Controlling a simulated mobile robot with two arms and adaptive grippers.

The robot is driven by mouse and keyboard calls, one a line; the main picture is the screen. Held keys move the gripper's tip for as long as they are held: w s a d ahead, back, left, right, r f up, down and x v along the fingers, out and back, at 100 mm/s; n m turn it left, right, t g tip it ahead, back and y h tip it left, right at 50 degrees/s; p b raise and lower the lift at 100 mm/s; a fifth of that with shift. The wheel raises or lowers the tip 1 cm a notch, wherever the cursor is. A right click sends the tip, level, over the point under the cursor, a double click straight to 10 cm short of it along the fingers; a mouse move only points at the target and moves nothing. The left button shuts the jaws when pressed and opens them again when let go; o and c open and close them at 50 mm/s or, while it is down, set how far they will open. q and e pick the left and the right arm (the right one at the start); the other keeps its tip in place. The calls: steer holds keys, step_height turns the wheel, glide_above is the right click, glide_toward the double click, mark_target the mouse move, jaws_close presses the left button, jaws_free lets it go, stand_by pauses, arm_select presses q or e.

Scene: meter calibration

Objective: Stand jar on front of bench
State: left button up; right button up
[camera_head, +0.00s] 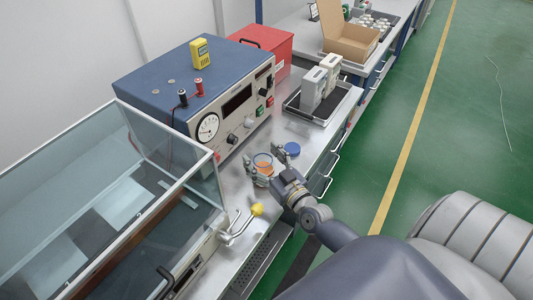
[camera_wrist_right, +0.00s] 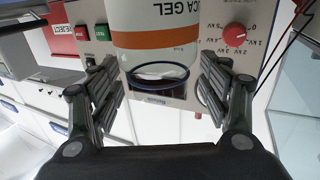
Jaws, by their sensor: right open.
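A clear jar (camera_head: 263,163) with orange in it stands at the bench (camera_head: 232,178) in front of the blue-topped meter box. In the right wrist view the jar (camera_wrist_right: 155,35) shows a white label with part of the words "SILICA GEL" and an orange band. My right gripper (camera_head: 265,168) is open, with a finger on either side of the jar. In the wrist view small gaps show between the fingers and the jar. My left gripper is not in view.
The meter box (camera_head: 215,95) stands behind the jar. A black tray (camera_head: 318,108) with grey blocks and a red box (camera_head: 265,45) are farther along the bench.

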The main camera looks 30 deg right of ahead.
steer(key=s+b, duration=0.2)
steer(key=s, duration=1)
